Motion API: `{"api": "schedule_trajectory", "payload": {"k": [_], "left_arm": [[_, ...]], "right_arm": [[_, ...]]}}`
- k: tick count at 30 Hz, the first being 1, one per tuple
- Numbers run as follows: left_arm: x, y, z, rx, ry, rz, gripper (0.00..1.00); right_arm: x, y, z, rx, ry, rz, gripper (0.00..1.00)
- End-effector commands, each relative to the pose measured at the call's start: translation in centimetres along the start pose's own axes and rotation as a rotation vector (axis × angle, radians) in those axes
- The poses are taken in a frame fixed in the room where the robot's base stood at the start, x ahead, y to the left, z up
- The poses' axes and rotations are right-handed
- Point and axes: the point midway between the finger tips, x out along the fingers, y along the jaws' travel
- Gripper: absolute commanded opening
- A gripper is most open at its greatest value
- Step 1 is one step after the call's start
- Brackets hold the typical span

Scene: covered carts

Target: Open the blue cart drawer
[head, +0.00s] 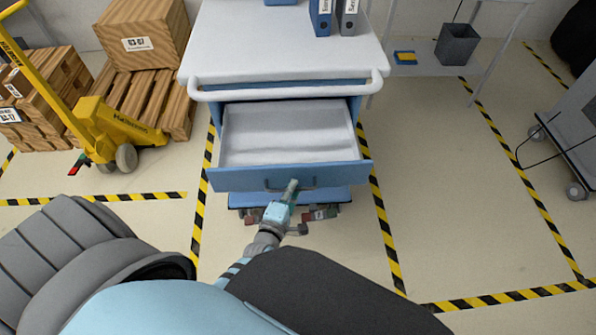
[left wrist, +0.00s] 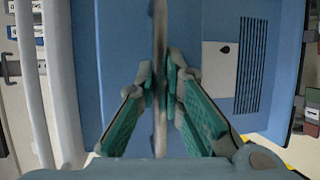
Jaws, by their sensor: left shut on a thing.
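The blue cart (head: 290,50) stands ahead with a white top and a white push handle (head: 290,90). Its drawer (head: 230,180) is pulled well out toward me, and its pale inside (head: 285,135) shows empty. My left gripper (head: 291,190) is at the drawer's front, shut on the drawer handle (head: 272,188). In the left wrist view, the green fingers of my left gripper (left wrist: 168,95) close on the handle bar (left wrist: 160,40), which runs upright in that picture. My right gripper is not in view.
Binders (head: 332,18) stand on the cart top. A yellow pallet jack (head: 105,125) and wooden crates (head: 145,40) are at the left. A table with a dark bin (head: 457,45) is at the back right. The taped floor (head: 450,180) right of the cart is clear.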

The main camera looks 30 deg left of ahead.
Motion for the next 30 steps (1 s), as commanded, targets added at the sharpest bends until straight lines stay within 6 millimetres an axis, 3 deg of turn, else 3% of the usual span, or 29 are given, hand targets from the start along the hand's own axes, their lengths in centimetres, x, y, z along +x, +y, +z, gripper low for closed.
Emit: {"api": "schedule_trajectory", "payload": {"k": [10, 11, 14, 23, 26, 30], "left_arm": [[-0.2, 0.0, -0.2, -0.004, 0.008, 0.002, 0.0], [-0.2, 0.0, -0.2, -0.004, 0.008, 0.002, 0.12], [-0.2, 0.0, -0.2, -0.003, 0.007, 0.002, 0.28], [-0.2, 0.0, -0.2, -0.002, 0.007, 0.002, 0.3], [-1.2, -0.1, -0.2, -0.001, 0.007, 0.001, 0.3], [-4.2, -0.1, -0.1, -0.003, 0.007, 0.0, 0.3]], "right_arm": [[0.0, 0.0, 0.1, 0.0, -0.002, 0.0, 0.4], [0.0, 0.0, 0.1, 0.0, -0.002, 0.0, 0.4], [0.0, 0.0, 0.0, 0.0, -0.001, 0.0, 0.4], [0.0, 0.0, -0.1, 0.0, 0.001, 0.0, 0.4], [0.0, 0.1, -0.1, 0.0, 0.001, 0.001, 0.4], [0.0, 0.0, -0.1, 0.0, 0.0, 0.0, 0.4]]}}
